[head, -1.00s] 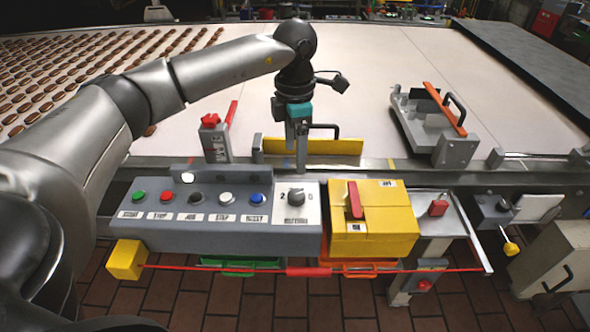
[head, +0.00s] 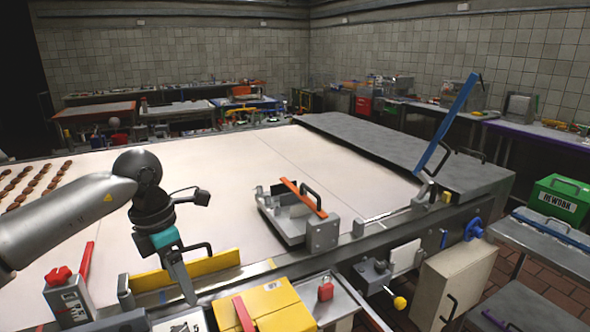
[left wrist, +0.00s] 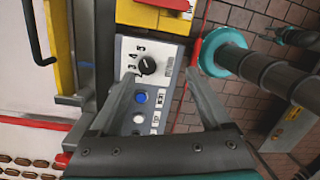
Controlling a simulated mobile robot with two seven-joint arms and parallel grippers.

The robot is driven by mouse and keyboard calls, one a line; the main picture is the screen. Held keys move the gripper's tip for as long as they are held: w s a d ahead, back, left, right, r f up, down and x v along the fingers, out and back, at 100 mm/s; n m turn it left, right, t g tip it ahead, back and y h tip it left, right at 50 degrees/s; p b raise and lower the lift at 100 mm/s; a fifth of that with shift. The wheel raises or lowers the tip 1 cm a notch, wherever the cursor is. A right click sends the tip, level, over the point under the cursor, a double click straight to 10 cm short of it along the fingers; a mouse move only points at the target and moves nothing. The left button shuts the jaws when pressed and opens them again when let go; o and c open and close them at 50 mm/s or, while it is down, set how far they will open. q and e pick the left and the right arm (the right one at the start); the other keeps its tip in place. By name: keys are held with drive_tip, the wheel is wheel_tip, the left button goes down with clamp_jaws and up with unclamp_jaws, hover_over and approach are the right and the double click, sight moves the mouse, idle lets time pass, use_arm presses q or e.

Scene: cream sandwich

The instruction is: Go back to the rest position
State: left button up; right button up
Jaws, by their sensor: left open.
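My left gripper (head: 182,288) hangs at the lower left of the head view, above the front edge of the conveyor and just behind the control box. Its jaws are open and empty. In the left wrist view its two fingers (left wrist: 162,78) stand apart, with the control panel's dial (left wrist: 147,65) and blue button (left wrist: 141,97) seen between and beyond them. My right gripper does not show in the head view.
The white conveyor (head: 250,195) carries brown biscuits (head: 30,185) at the far left. A yellow bar (head: 195,270), a yellow box (head: 262,308) and a metal fixture with an orange bar (head: 300,215) are near my left gripper. A raised blue lever (head: 448,120) stands at right.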

use_arm(q)
drive_tip(key=s+d+h, duration=0.3)
drive_tip(key=d+h, duration=0.6)
drive_tip(key=d, duration=1.2)
drive_tip(key=d+r+n+t+h, duration=0.55)
drive_tip(key=d+r+h, duration=0.25)
drive_tip(key=r, duration=0.2)
drive_tip(key=w+a+n+t+y, duration=0.2)
drive_tip(key=a+n+t+y, duration=0.4)
drive_tip(key=n, duration=0.5)
drive_tip(key=w+a+n+t+y, duration=0.2)
drive_tip(key=a+n+t+y, duration=0.15)
drive_tip(key=n+t, duration=0.55)
drive_tip(key=s+a+f+n+g+y, duration=0.4)
drive_tip(key=a+f+n+g+y, duration=0.4)
drive_tip(key=f+n, duration=0.5)
drive_tip(key=s+a+f+n+g, duration=0.2)
drive_tip(key=s+f+g, duration=0.3)
drive_tip(key=s+f, duration=0.45)
drive_tip(key=s+a+f+n+g, duration=0.15)
drive_tip(key=s+f+g, duration=0.45)
drive_tip(key=s, duration=0.6)
wheel_tip(320, 180, down, 26)
drive_tip(key=s+b, duration=0.2)
drive_tip(key=b, duration=0.1)
drive_tip(key=s+a+f+b, duration=0.2)
drive_tip(key=s+f, duration=1.2)
drive_tip(key=s, duration=0.1)
drive_tip(key=shift+a+g+y, duration=0.25)
drive_tip(key=shift+g+y, duration=0.2)
